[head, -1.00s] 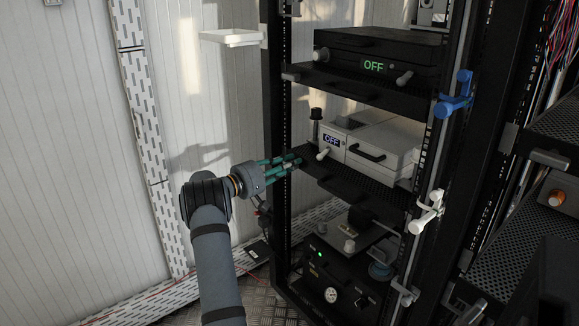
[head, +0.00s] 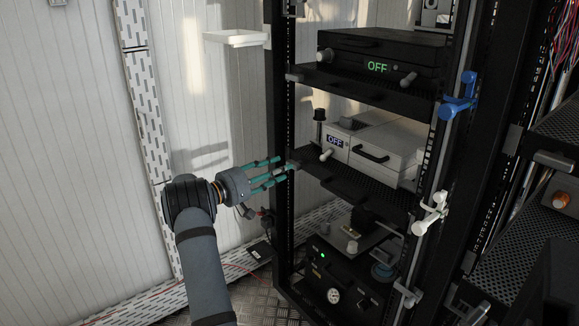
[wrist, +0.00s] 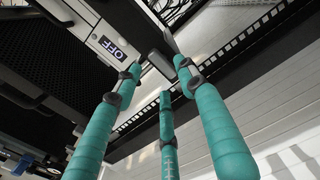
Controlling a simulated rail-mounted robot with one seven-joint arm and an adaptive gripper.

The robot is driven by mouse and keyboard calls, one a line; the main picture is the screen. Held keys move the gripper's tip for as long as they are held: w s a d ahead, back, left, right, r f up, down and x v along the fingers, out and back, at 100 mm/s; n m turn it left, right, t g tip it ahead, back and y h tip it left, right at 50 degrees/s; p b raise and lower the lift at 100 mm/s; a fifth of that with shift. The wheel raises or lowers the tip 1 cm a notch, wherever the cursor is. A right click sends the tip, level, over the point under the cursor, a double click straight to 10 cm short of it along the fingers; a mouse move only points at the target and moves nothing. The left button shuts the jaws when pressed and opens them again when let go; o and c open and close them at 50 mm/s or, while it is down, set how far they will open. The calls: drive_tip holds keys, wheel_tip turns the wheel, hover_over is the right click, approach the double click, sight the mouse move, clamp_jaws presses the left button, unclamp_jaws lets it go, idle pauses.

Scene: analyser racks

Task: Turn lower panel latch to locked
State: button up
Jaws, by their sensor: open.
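A small grey latch (head: 294,165) sits on the rack's left upright, level with the shelf of the white unit. It also shows in the wrist view as a grey bar (wrist: 160,62) beside the slotted rail. I cannot read its locked or unlocked marking. My three-fingered gripper (head: 280,169), with teal fingers, is open and empty just left of the upright. In the wrist view its fingertips (wrist: 161,77) are spread, short of or around the grey bar; contact cannot be told.
The white unit (head: 385,150) with an OFF display sits right of the latch. A similar grey latch (head: 294,77) is higher on the upright. Blue (head: 458,97) and white (head: 431,213) handles are on the right upright. Room to the left is free up to the wall.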

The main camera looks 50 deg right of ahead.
sight(293, 163)
drive_tip(key=v, duration=0.6)
drive_tip(key=shift+a, duration=0.2)
drive_tip(key=shift+d, duration=0.15)
drive_tip(key=x, duration=1.1)
drive_tip(key=shift+s+d, duration=0.15)
drive_tip(key=shift+d, duration=0.1)
drive_tip(key=shift+d+r+p, duration=0.2)
drive_tip(key=shift+p, duration=0.35)
drive_tip(key=shift+n+p, duration=0.4)
drive_tip(key=shift+p, duration=0.15)
drive_tip(key=shift+f, duration=0.1)
drive_tip(key=shift+f+b, duration=0.25)
drive_tip(key=shift+b, duration=0.05)
